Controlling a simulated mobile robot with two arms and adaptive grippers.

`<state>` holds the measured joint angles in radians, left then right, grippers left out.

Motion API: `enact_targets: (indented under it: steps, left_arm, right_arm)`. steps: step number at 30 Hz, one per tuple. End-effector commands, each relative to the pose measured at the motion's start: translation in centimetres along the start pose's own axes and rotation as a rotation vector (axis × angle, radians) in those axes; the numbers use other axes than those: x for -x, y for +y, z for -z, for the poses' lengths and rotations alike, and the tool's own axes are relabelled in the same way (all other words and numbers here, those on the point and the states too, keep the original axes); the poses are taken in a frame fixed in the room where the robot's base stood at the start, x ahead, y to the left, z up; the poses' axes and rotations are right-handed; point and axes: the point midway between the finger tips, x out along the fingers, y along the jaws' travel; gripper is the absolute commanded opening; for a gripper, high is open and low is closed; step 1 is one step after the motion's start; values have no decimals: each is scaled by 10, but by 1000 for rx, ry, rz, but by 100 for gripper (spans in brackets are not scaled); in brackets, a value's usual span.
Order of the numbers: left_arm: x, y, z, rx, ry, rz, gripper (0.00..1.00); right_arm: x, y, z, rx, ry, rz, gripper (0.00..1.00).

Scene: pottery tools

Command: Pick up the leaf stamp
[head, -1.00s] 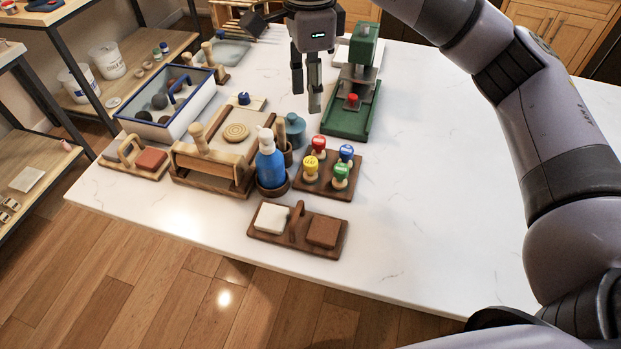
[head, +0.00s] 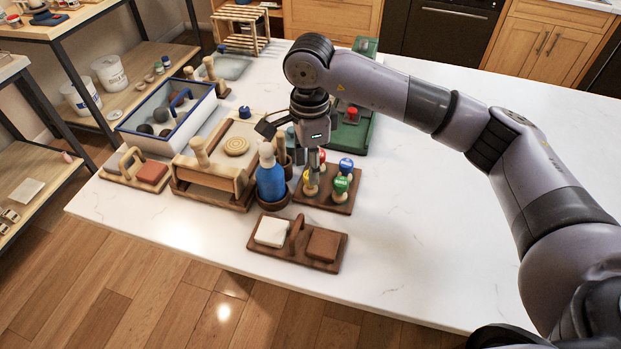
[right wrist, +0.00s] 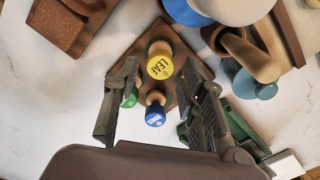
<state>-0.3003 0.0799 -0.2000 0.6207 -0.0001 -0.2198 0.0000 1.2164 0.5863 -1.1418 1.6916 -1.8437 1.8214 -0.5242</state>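The leaf stamp (right wrist: 160,66) has a yellow top marked LEAF and a wooden handle. It stands on a brown wooden stand; in the head view the leaf stamp (head: 310,188) is partly hidden by my right gripper (head: 314,172). In the right wrist view, the open fingers of my right gripper (right wrist: 160,72) lie on either side of the yellow top. I cannot tell whether they touch it. A green stamp (head: 341,184) and a blue stamp (head: 346,165) share the stand (head: 330,203). A red stamp is mostly hidden behind the gripper. My left gripper is out of view.
A blue bottle (head: 270,178) stands close left of the stamps. A board with a white block and a brown block (head: 323,244) lies in front. A green press (head: 352,136) stands behind. The white table (head: 430,220) is clear to the right.

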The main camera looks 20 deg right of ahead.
Motion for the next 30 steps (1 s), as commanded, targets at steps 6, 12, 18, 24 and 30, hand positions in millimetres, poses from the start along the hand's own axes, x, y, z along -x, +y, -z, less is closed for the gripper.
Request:
enact_targets:
  steps: [6, 12, 18, 24, 30]
  left_arm:
    - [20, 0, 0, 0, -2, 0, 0]
    - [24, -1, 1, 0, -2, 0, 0]
    - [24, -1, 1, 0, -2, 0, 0]
    - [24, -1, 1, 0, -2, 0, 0]
    - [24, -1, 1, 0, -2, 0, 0]
  right_arm:
    - [-25, 0, 2, -1, 2, -7, 38]
    - [-50, 0, 2, 0, 1, -3, 38]
    - [-53, -1, 2, 1, 0, 0, 38]
    - [-52, -1, 2, 0, 1, 0, 28]
    - [-52, -1, 2, 0, 1, 0, 15]
